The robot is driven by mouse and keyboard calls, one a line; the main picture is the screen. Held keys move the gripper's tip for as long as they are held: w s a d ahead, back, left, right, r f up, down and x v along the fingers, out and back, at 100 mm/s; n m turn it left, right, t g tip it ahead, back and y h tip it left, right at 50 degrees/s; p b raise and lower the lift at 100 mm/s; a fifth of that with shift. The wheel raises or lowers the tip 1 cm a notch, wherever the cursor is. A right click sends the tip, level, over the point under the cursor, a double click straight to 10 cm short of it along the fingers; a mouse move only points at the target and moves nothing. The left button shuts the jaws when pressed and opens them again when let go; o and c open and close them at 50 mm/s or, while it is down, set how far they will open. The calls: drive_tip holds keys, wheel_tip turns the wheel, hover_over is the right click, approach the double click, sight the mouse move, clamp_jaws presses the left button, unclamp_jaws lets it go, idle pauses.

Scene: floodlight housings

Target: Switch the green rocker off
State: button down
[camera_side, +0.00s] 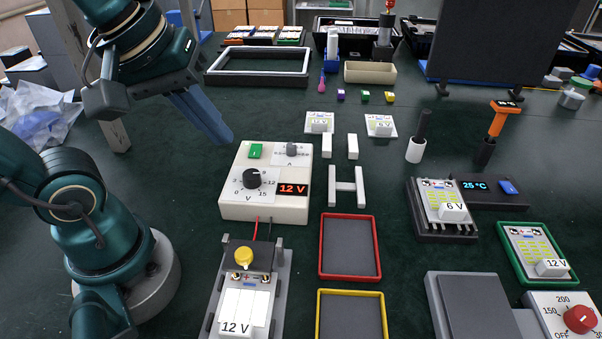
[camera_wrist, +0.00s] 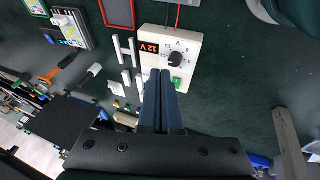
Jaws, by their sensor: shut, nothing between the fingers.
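The green rocker (camera_side: 255,151) sits at the back left of the top of a cream power supply box (camera_side: 240,211). Its tilt is too small to read. The box has a black knob (camera_side: 252,179) and a lit red display (camera_side: 292,189) reading 12 V. My gripper (camera_side: 226,138) is shut and empty, in the air to the upper left of the rocker in the side view. In the wrist view the rocker (camera_wrist: 176,84) shows right beside the fingertips (camera_wrist: 161,74), partly hidden by them. I see no clear contact.
Red and black leads run from the box to a grey fixture (camera_side: 275,285) with a yellow knob. A small grey knob (camera_side: 292,149) is near the rocker.

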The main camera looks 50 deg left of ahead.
drive_tip(key=w+a+r+n+g, duration=0.1)
drive_tip(key=w+a+r+n, duration=0.2)
drive_tip(key=n, duration=0.4)
drive_tip(key=n+g, duration=0.3)
drive_tip(key=n, duration=0.8)
hover_over(258, 146)
drive_tip(key=s+d, duration=0.1)
drive_tip(key=d, duration=0.1)
wheel_tip(258, 146, down, 2)
drive_tip(key=shift+s+a+f+y, duration=0.2)
drive_tip(key=shift+a+y, duration=0.05)
drive_tip(key=shift+y, duration=0.15)
drive_tip(key=f, duration=0.9)
drive_tip(key=w+a+f, duration=0.1)
drive_tip(key=f, duration=0.4)
drive_tip(key=shift+w+a, duration=0.1)
